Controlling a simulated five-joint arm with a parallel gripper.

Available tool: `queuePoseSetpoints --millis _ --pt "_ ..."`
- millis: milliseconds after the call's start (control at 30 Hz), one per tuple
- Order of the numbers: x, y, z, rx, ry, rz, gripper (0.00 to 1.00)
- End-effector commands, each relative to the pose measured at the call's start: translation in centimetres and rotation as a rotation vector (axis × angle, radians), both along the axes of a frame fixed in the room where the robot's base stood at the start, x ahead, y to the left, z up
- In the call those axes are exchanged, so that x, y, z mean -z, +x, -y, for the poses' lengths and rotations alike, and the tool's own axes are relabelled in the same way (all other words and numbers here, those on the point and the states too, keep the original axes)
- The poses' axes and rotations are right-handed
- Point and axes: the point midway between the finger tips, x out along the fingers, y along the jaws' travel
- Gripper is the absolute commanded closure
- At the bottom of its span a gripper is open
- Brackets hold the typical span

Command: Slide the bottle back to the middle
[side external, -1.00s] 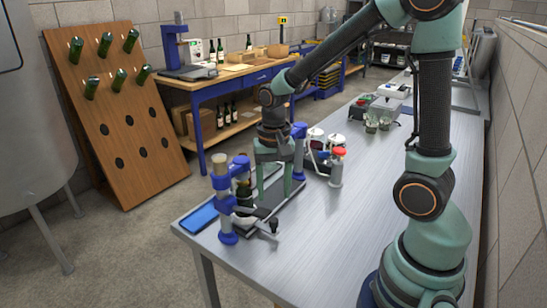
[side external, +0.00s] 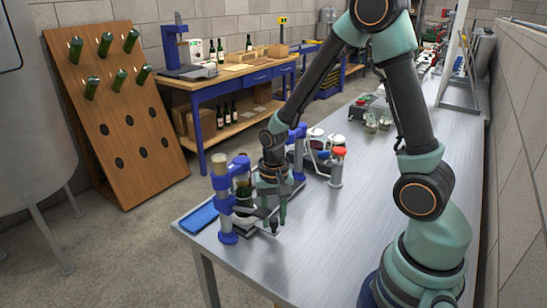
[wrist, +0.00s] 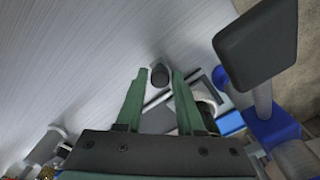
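A dark green bottle (side external: 244,196) sits in a blue and grey bench fixture (side external: 221,202) near the table's front left corner. My gripper partly covers the fixture in the side view. My gripper (side external: 275,220) is low over the fixture's front right side, right of the bottle. In the wrist view my gripper (wrist: 158,78) has its two green fingers apart. A dark rounded knob (wrist: 160,74) shows between the fingertips, and I cannot tell whether they touch it. A dark round shape with a pale rim is beside the right finger; I cannot tell whether it is the bottle.
A blue mat (side external: 199,218) lies left of the fixture. A red-topped grey post (side external: 337,167) and a rack with round white tops (side external: 318,138) stand behind to the right. The steel table (side external: 370,215) is clear on its right. A wooden riddling rack (side external: 118,120) stands on the floor at left.

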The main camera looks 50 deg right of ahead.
Motion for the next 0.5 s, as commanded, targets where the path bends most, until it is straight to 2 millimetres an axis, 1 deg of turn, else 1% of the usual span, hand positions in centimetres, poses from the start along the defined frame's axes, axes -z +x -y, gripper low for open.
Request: queuePoseSetpoints --millis 33,67,100,500 --pt "-0.01 0.0 0.0 0.0 0.0 0.0 0.86" --pt "-0.02 0.0 0.0 0.0 0.0 0.0 0.98" --pt "-0.02 0.0 0.0 0.0 0.0 0.0 1.0" --pt "-0.05 0.01 0.01 0.0 0.0 0.0 1.0"
